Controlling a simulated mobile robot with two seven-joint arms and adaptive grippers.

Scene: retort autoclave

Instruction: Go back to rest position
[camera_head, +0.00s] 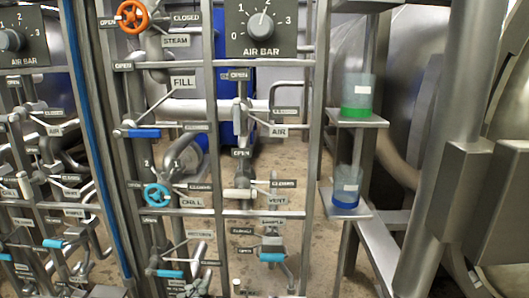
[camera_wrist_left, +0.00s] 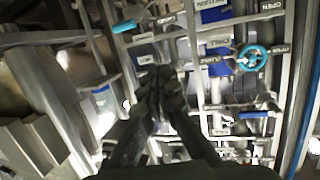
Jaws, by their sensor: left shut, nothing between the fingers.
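My left gripper (camera_wrist_left: 160,92) shows in the left wrist view, dark, with its fingers together and nothing between them. It points toward the valve panel. In the head view I cannot clearly make it out among the pipes and handles at the bottom. My right gripper is not in view. The valve panel has a metal frame (camera_head: 213,150), an orange wheel (camera_head: 132,17) at the top marked STEAM, and a turquoise wheel (camera_head: 157,195) marked CHILL, which also shows in the left wrist view (camera_wrist_left: 252,58).
An AIR BAR dial (camera_head: 261,23) sits at the top of the panel. To its right, a beaker with green liquid (camera_head: 356,97) and a beaker with blue liquid (camera_head: 346,187) stand on small shelves. Blue-handled levers (camera_head: 143,133) stick out from the panel. A thick metal column stands at the right.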

